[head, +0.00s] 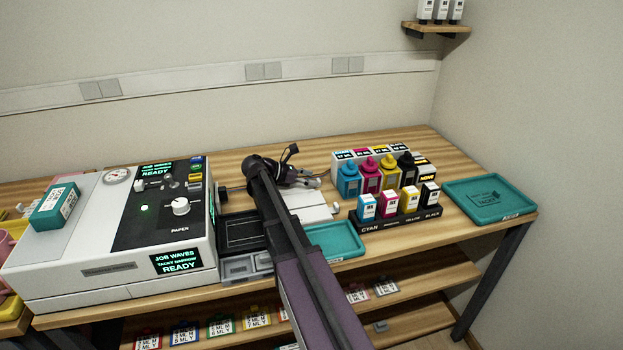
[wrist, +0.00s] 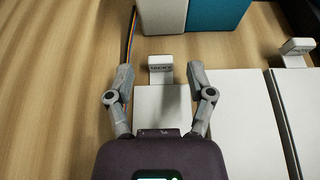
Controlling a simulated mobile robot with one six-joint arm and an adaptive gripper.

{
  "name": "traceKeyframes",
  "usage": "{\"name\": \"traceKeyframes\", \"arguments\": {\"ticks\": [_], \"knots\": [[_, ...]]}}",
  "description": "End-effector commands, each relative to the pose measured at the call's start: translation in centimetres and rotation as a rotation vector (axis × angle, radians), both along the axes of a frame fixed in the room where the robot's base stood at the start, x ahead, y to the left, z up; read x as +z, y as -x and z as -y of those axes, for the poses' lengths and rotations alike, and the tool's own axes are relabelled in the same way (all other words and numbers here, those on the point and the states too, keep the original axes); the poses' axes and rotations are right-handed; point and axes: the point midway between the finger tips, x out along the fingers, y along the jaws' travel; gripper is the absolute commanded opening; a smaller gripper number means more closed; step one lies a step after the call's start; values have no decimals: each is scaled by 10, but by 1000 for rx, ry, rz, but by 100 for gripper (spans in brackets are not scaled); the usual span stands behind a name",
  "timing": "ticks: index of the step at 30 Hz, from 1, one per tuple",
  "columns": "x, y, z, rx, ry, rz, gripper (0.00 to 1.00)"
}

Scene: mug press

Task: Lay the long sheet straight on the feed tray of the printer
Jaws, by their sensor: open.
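The printer (head: 110,225) is the big white machine at the left, with a black panel and green lit readouts. A black tray (head: 243,232) sits against its right side; I cannot tell whether it is the feed tray. I cannot make out a long sheet. My gripper (head: 312,181) hangs over white flat pieces (head: 306,204) right of the black tray, and my arm hides part of them. In the wrist view my gripper (wrist: 162,88) is open, its fingers on either side of a white piece with a labelled upright tab (wrist: 160,69). I cannot tell whether they touch it.
Ink bottles (head: 368,178) and a black rack of cartridges (head: 398,215) stand to the right. A teal tray (head: 336,241) lies at the front edge and another teal tray (head: 489,199) at the far right. A teal box (head: 54,205) sits on the printer. Bare table lies behind my gripper.

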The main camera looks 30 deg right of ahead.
Motion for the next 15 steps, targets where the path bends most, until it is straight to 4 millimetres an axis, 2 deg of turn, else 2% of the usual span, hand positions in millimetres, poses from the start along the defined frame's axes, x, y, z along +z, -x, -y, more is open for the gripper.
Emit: {"name": "traceKeyframes", "arguments": {"ticks": [9, 15], "knots": [[24, -15, -48, 2, 0, 0, 69], [32, -21, -72, 2, 0, 0, 69]]}}
